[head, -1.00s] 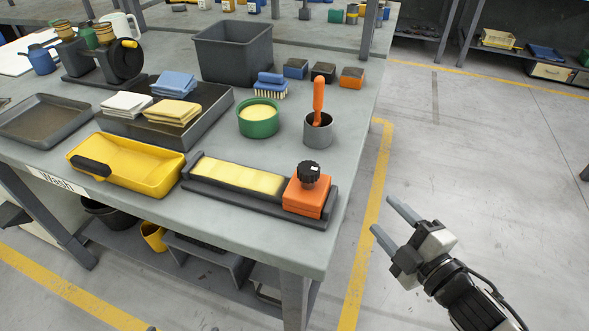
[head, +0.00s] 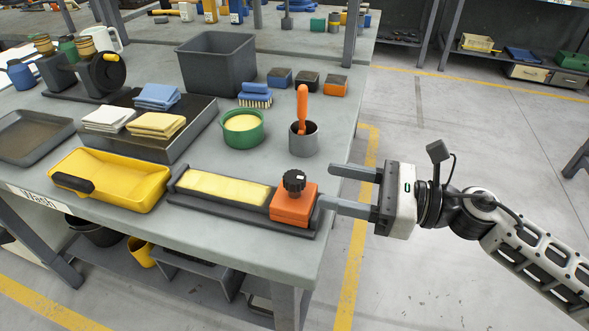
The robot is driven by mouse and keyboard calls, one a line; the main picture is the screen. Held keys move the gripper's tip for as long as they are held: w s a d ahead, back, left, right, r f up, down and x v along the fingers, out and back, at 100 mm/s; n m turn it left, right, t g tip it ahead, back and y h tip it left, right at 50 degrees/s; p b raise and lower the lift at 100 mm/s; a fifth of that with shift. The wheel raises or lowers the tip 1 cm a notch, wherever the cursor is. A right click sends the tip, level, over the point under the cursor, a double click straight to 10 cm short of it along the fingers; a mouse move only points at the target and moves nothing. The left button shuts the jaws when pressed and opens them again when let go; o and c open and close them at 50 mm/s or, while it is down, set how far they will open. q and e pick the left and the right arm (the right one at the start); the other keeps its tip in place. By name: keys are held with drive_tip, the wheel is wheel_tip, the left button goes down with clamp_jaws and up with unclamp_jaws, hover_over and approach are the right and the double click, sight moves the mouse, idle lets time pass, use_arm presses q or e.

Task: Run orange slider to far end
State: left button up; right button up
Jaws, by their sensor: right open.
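The orange slider (head: 292,206) is a block with a black knob (head: 294,182) on top. It sits at the right end of a dark rail base (head: 240,219), with a pale yellow strip (head: 226,187) along the rail to its left. My right gripper (head: 325,186) is open and empty at the table's right edge, fingers pointing left. Its nearer fingertip is right beside the slider's right side; I cannot tell whether they touch. The farther finger is behind and to the right of the knob. My left gripper is not in view.
A yellow tray (head: 130,182) lies just left of the rail. Behind the rail stand a green bowl (head: 243,138) and a grey cup (head: 304,148) holding an orange-handled tool. A dark bin (head: 216,68) stands farther back. The floor right of the table is clear.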

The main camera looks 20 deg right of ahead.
sight(294, 176)
drive_tip(key=p+x, duration=0.2)
drive_tip(key=x, duration=0.4)
drive_tip(key=shift+w+a+r, duration=0.15)
drive_tip(key=shift+w+a, duration=0.1)
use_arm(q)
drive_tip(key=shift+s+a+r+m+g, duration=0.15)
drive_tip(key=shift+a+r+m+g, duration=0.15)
use_arm(e)
drive_tip(key=shift+w+a, duration=0.25)
drive_tip(key=shift+a, duration=0.15)
